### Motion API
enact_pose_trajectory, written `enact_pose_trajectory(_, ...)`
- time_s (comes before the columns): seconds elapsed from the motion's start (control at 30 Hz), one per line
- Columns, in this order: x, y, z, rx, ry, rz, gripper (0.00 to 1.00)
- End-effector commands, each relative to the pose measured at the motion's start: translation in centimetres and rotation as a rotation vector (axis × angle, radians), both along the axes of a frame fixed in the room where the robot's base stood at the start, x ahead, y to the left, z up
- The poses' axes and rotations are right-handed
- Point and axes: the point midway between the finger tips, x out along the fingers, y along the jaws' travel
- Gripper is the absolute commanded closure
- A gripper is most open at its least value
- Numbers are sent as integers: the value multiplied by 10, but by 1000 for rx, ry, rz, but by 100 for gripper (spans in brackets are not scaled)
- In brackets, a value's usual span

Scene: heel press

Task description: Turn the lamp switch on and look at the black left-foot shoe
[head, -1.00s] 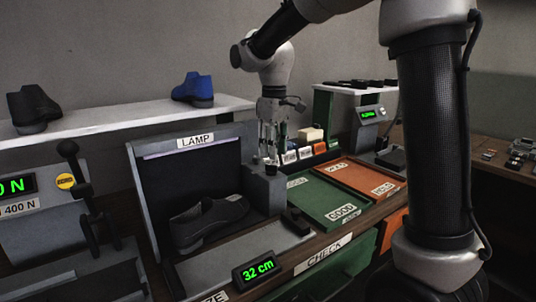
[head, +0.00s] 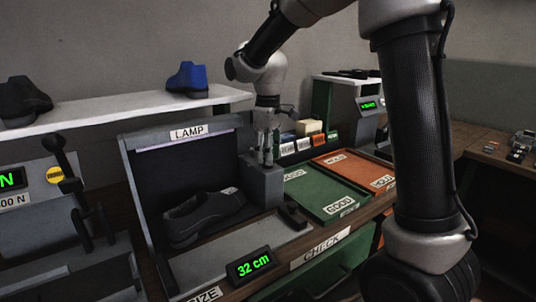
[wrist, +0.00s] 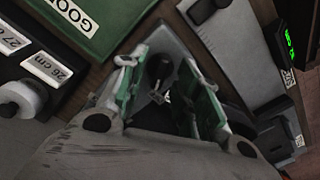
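The grey lamp booth (head: 188,132), labelled LAMP, has a pale strip under its top edge. The black left-foot shoe (head: 203,214) lies inside it on the dark floor, toe to the right. A grey switch box (head: 262,187) stands at the booth's right side. My gripper (head: 267,160) points down just above this box. In the wrist view, my gripper (wrist: 160,66) is open, with green-padded fingers on either side of the black switch knob (wrist: 158,68). Contact with the knob cannot be told. In the head view the fingers hide the knob.
A green GOOD tray (head: 322,193) and an orange tray (head: 355,170) lie to the right. A size gauge with a 32 cm display (head: 250,264) is in front. A shelf (head: 110,110) carries a blue shoe (head: 187,77) and a black shoe (head: 22,100). A press lever (head: 65,160) stands left.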

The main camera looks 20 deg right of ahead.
Motion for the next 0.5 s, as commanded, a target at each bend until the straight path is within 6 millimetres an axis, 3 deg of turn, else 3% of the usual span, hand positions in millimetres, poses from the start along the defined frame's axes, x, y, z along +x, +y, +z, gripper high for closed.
enact_pose_trajectory(0.3, 0, 0, -4, 1, -1, 0, 67)
enact_pose_trajectory(0.5, 0, 0, -4, 1, -1, 0, 100)
